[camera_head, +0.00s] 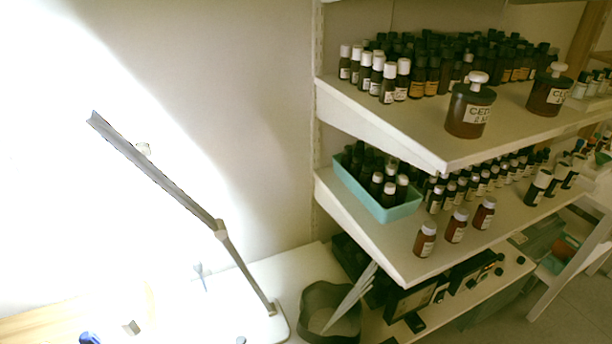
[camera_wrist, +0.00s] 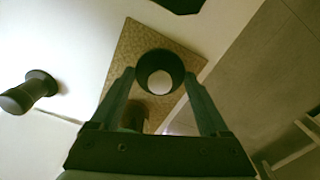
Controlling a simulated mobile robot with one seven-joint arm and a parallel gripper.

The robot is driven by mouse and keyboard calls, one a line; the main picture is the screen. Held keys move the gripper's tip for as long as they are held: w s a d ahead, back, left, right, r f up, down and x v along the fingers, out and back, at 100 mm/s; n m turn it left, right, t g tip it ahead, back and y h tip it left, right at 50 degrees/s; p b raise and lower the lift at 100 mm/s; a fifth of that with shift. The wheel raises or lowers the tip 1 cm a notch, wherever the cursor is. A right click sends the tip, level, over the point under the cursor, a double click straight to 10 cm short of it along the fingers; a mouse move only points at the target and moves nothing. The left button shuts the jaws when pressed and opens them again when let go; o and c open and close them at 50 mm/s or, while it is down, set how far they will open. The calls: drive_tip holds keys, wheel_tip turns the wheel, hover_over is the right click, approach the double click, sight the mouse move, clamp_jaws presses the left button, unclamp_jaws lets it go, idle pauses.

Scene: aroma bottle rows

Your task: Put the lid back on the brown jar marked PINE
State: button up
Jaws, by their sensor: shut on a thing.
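My gripper (camera_wrist: 160,76) shows only in the wrist view. Its two fingers are shut on a round dark piece with a pale round centre, which looks like the lid (camera_wrist: 160,87). A brownish shape (camera_wrist: 133,116) shows below it between the fingers, partly hidden; I cannot tell whether it is the jar. No PINE label is readable in either view. In the head view, two brown jars with pale-knobbed lids stand on the upper shelf, one marked CED (camera_head: 468,112) and one marked CL (camera_head: 546,96).
A tan textured mat (camera_wrist: 126,52) lies behind the held piece. A dark flared object (camera_wrist: 38,88) is at left. In the head view, shelves of small bottles, a teal tray (camera_head: 391,213), a desk lamp (camera_head: 165,179) and a dark bin (camera_head: 316,295) show.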

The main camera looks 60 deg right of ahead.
drive_tip(key=r, duration=0.4)
drive_tip(key=r+p, duration=0.1)
drive_tip(key=r, duration=0.4)
drive_tip(key=shift+w+a, duration=0.2)
drive_tip(key=w+a+r+p, duration=0.3)
drive_tip(key=w+a+p, duration=0.25)
drive_tip(key=p, duration=0.35)
drive_tip(key=shift+s+a+f+b, duration=0.1)
drive_tip(key=shift+a+f+b, duration=0.25)
drive_tip(key=shift+f+b, duration=0.6)
drive_tip(key=shift+s+a+f+b, duration=0.1)
drive_tip(key=shift+a+f+b, duration=0.2)
drive_tip(key=shift+f+b, duration=0.7)
drive_tip(key=shift+a+f+b, duration=0.35)
drive_tip(key=shift+f+b, duration=0.3)
drive_tip(key=shift+f, duration=0.6)
drive_tip(key=shift+p, duration=0.55)
drive_tip(key=shift+f+p, duration=0.15)
drive_tip(key=shift+p, duration=0.15)
drive_tip(key=o, duration=1.2)
